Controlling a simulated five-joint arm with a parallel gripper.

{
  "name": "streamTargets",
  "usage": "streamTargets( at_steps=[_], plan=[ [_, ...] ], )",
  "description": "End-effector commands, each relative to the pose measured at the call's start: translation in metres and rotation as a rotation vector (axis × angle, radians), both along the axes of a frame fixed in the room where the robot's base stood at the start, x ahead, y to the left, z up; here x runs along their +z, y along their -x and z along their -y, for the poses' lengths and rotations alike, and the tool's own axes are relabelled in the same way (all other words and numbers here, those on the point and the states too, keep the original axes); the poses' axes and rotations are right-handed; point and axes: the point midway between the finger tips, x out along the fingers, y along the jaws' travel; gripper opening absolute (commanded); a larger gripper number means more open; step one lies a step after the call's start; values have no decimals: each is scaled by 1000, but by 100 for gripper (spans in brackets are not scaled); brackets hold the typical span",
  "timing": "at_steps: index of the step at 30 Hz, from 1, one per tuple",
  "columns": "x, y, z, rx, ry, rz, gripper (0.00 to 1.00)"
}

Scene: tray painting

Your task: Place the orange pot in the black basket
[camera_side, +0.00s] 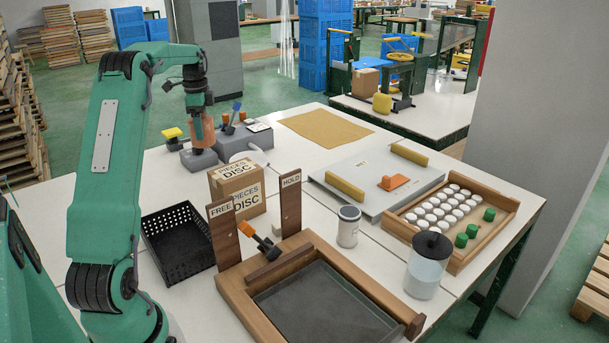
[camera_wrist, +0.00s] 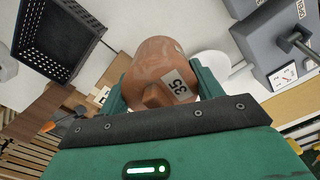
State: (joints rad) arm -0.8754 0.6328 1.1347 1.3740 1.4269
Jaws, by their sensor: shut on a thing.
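The black basket (camera_side: 178,236), with perforated walls, stands nearer the camera on the left side of the table. It also shows at the upper left of the wrist view (camera_wrist: 47,38).
A cardboard box (camera_side: 236,188) and upright wooden FREE (camera_side: 223,235) and HOLD (camera_side: 290,207) posts stand right of the basket. A wooden-framed tray (camera_side: 235,300) lies in front. Grey devices (camera_side: 248,140) stand beside the pot. A white canister (camera_side: 348,226) stands mid-table.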

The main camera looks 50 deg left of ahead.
Motion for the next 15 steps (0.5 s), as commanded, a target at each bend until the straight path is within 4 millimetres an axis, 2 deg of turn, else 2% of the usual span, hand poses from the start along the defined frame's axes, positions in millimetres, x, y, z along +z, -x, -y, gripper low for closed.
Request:
streamTargets(
  at_steps=[8,15],
  plan=[
    [14,2,41,18,-2,2,31],
    [24,13,92,43,-2,2,31]
  ],
)
